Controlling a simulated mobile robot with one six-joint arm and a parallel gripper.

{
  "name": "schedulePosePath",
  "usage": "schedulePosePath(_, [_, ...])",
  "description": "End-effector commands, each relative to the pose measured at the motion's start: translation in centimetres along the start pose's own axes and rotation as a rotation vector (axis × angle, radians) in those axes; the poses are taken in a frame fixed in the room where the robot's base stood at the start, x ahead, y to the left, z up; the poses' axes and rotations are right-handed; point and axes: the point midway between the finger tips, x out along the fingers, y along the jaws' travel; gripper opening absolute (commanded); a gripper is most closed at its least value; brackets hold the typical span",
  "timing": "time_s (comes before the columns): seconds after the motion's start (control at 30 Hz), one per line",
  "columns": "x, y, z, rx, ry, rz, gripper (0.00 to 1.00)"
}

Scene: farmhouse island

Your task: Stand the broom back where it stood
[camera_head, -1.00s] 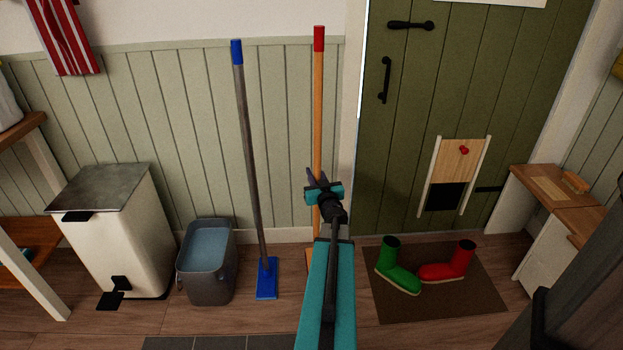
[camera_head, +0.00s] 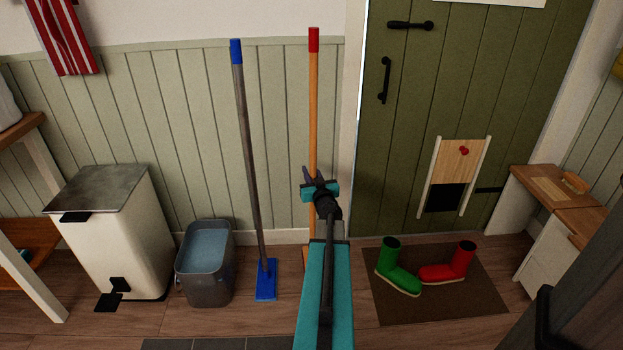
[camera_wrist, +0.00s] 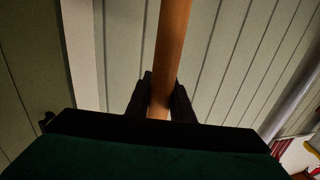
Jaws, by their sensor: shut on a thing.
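The broom (camera_head: 313,110) has an orange wooden handle with a red top. It stands nearly upright close to the panelled wall, left of the green door. My gripper (camera_head: 310,176) is shut on the lower half of its handle. In the wrist view the handle (camera_wrist: 172,50) passes between the two dark fingers (camera_wrist: 160,98). The foot of the broom is mostly hidden behind my arm; only a sliver shows at its left edge near the floor.
A blue-topped mop (camera_head: 250,150) stands to the left, with a grey bucket (camera_head: 206,285) and a pedal bin (camera_head: 135,240) beyond it.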

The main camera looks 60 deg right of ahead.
Motion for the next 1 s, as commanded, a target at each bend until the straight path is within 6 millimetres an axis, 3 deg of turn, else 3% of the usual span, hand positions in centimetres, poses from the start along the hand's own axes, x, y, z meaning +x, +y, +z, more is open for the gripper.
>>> schedulePosePath(0.2, [0.0,0.0,1.9,0.000,0.001,-0.001,0.00])
schedulePosePath(0.73, [-0.1,-0.1,2.4,-0.001,0.001,-0.001,0.00])
schedulePosePath(0.77, [-0.1,-0.1,2.5,-0.001,0.000,-0.001,0.26])
schedulePosePath(0.83, [-0.1,-0.1,2.5,-0.001,0.000,-0.001,0.37])
schedulePosePath(1.0, [-0.1,-0.1,2.5,-0.001,0.000,-0.001,0.39])
